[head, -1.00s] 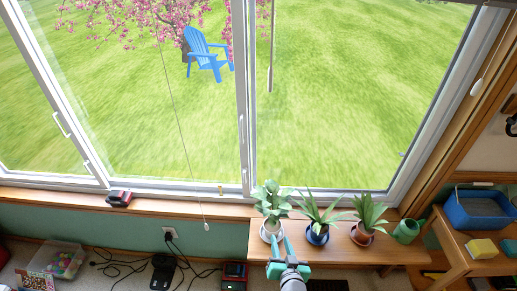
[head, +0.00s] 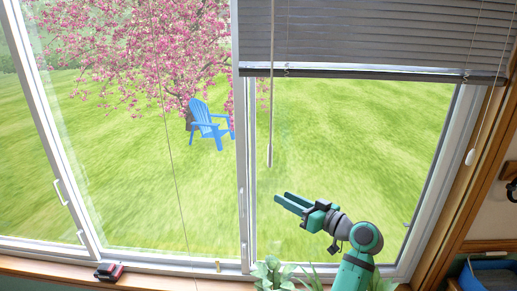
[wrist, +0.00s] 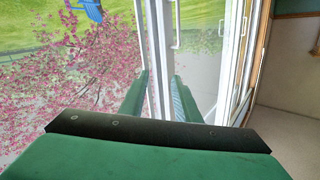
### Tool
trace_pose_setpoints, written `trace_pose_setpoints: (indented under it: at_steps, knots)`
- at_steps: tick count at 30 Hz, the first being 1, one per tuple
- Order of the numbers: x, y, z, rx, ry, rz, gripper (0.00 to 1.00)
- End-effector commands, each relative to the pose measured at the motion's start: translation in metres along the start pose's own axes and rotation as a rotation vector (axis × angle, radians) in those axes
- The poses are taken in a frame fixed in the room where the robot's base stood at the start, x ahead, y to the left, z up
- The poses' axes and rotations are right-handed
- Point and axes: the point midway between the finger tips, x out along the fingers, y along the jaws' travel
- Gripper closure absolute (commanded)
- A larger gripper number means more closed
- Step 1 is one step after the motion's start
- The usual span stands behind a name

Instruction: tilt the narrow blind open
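The narrow grey slatted blind (head: 370,35) covers the top of the right window pane. Its slats are seen from below, with a dark bottom rail. A thin tilt wand (head: 270,155) with a pale, thicker lower end hangs at its left side, near the window's middle post. My gripper (head: 281,197) is raised in front of the right pane, below and slightly right of the wand's end in the head view. Its green fingers point left and are apart, with nothing between them. The gripper also shows in the wrist view (wrist: 161,76), where I cannot make out the wand.
A pull cord with a white tassel (head: 470,157) hangs at the right of the blind. Another thin cord (head: 172,150) hangs before the left pane. Plants (head: 272,272) stand below my arm. A red and black object (head: 108,271) sits on the sill.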

Motion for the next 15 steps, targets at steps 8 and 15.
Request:
trace_pose_setpoints:
  at_steps: [8,15]
  knots:
    - [-0.021,-0.04,-0.121,-0.169,0.027,-0.2,0.71]
    - [-0.033,-0.059,-0.158,-0.239,0.031,-0.274,0.71]
